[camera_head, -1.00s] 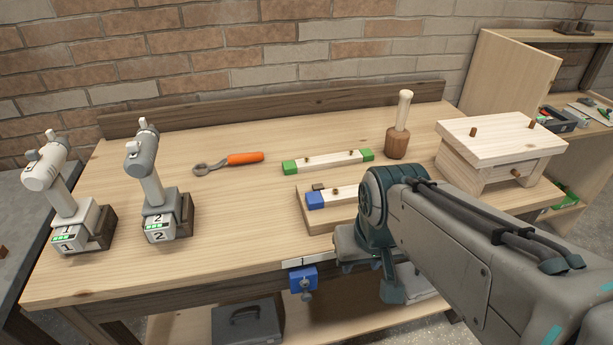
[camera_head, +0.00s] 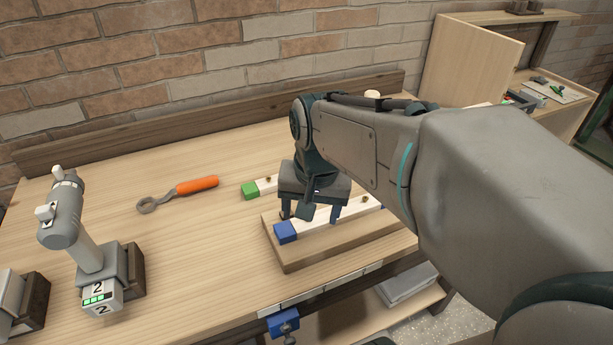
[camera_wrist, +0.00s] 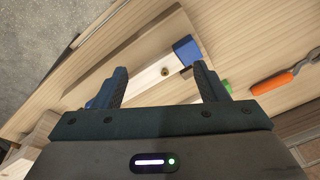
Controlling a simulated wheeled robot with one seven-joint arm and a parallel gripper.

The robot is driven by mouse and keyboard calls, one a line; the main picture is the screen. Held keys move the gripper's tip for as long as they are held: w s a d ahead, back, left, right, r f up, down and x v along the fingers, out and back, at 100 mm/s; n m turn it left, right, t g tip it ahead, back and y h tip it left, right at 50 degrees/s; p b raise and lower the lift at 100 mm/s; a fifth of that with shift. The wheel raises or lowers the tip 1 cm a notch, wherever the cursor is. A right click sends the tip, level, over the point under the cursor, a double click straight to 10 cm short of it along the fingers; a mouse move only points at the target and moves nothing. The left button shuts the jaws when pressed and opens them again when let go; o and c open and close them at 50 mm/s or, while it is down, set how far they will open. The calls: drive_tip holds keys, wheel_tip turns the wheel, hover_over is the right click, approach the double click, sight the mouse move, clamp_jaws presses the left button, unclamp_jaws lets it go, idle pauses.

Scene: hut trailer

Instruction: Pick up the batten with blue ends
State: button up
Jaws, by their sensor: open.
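The batten with blue ends (camera_head: 318,224) is a pale wooden strip lying on a wooden board (camera_head: 300,262). My gripper (camera_head: 311,214) points down over the batten, fingers apart. In the wrist view, the batten (camera_wrist: 154,82) runs diagonally between the open fingers of my gripper (camera_wrist: 160,70), with a brown peg and a blue end near the right finger. The other blue end is partly behind the left finger. I cannot tell whether the fingers are level with the batten.
A batten with green ends (camera_head: 250,190) lies behind, partly hidden by my gripper. An orange-handled wrench (camera_head: 195,187) lies left of it. A grey drill-like tool (camera_head: 72,225) stands at the left. A blue clamp (camera_head: 283,322) is on the front edge. The table's left middle is clear.

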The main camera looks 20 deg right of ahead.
drive_tip(key=w+d+r+m+g, duration=0.2)
drive_tip(key=w+d+m, duration=0.5)
drive_tip(key=d+m, duration=0.4)
drive_tip(key=shift+m, duration=0.5)
drive_tip(key=f, duration=0.8)
drive_tip(key=a+f, duration=0.1)
drive_tip(key=f, duration=0.4)
drive_tip(key=shift+w, duration=0.3)
drive_tip(key=shift+r, duration=0.1)
drive_tip(key=c, duration=1.2)
